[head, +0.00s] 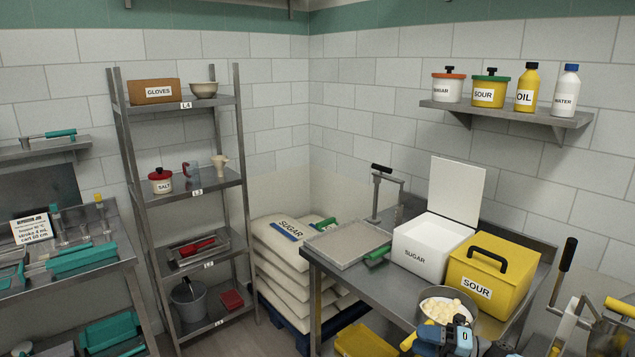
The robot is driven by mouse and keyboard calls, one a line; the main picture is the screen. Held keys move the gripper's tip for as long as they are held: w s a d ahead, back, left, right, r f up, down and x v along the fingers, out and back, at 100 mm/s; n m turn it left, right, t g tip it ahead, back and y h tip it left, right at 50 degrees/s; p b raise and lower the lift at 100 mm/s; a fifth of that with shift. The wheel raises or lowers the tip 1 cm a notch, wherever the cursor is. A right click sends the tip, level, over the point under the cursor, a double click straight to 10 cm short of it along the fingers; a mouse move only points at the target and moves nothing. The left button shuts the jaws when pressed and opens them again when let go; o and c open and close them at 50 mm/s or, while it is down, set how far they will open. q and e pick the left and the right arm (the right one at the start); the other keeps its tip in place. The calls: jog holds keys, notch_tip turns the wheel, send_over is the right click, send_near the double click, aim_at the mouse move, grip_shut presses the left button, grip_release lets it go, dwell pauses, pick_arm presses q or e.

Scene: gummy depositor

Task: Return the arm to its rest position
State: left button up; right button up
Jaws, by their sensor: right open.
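My right gripper (438,338) shows at the bottom edge, in blue and black parts, partly cut off by the frame. It is open and appears in front of a bowl (424,297) of pale round pieces on the steel table (345,276). I cannot tell whether it touches the bowl. My left gripper is not in view.
On the table stand an open white SUGAR bin (415,257), a yellow SOUR bin (480,287) and a grey tray (348,242). Sugar sacks (277,252) are stacked left of it. A steel shelf rack (240,150) stands further left. A lever machine (566,262) is at right.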

jog(key=s+a+f+m+t+h, duration=0.35)
jog(key=s+m+t, duration=0.2)
jog(key=m, duration=0.25)
jog(key=s+a+f+m+t+h, duration=0.35)
jog(key=s+m, duration=0.25)
jog(key=m, duration=0.2)
jog(key=s+d+f+m+g+h, duration=0.1)
jog(key=s+f+m+g+h, duration=0.1)
jog(key=s+m, duration=0.5)
jog(key=s+d+f+m+g+h+p, duration=0.1)
jog(key=s+f+m+h, duration=0.4)
jog(key=s, duration=0.9)
jog(key=shift+s+f+m+g+p, duration=0.35)
jog(key=shift+f+m+g, duration=0.35)
jog(key=shift+m, duration=0.5)
